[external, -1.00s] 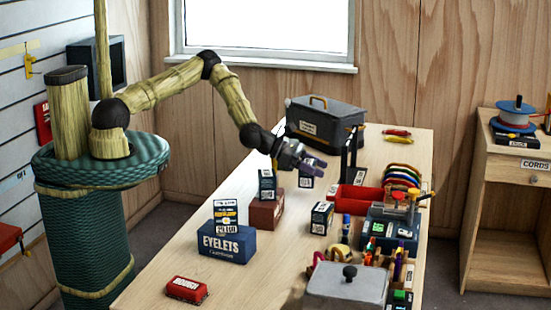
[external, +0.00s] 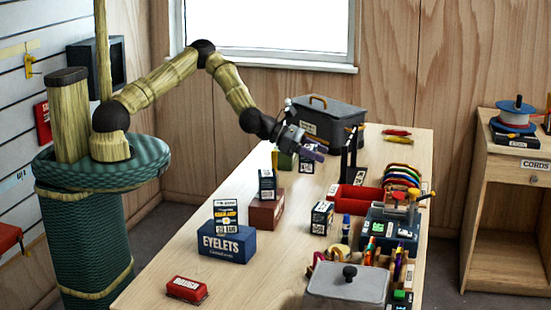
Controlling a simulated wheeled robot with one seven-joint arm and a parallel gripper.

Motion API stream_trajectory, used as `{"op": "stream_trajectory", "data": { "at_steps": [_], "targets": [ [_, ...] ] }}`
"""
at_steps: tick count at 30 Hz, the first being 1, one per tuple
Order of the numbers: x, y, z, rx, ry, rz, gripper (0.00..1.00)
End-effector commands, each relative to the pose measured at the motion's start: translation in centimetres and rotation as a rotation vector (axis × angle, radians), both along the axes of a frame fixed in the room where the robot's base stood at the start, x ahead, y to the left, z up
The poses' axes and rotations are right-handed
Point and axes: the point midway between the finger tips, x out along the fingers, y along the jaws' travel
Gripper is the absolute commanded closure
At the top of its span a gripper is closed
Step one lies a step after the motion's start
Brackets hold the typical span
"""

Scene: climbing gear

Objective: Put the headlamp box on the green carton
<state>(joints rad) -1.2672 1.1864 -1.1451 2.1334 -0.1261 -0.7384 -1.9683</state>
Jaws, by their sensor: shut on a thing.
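My gripper (external: 308,151) is shut on a small dark box with a white label (external: 306,165), which I take for the headlamp box; its print is too small to read. The box hangs upright under the fingers, apparently just above the far part of the table. The green carton (external: 285,162) stands close to its left, partly hidden behind my wrist. The fingers hide the top of the held box.
Similar small boxes stand on the blue EYELETS carton (external: 227,245), on the brown carton (external: 266,212) and on the table (external: 322,217). A grey toolbox (external: 330,125) stands behind the gripper. A red tray (external: 355,198) and a black upright stand are to the right.

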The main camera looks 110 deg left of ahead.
Motion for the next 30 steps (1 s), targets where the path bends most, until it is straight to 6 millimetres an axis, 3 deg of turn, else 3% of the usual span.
{"op": "stream_trajectory", "data": {
  "at_steps": [5, 11, 21, 25, 30],
  "targets": [
    [-0.8, 3.1, 0.7, 0.003, 0.004, 0.071, 0.73],
    [-3.4, 10.4, 2.4, 0.005, 0.015, 0.247, 0.73],
    [-10.7, 22.8, 5.8, 0.005, 0.01, 0.574, 0.73],
    [-13.3, 25.9, 6.9, 0.005, 0.003, 0.666, 0.73],
    [-14.7, 27.4, 7.3, 0.003, 0.0, 0.713, 0.73]
  ]
}}
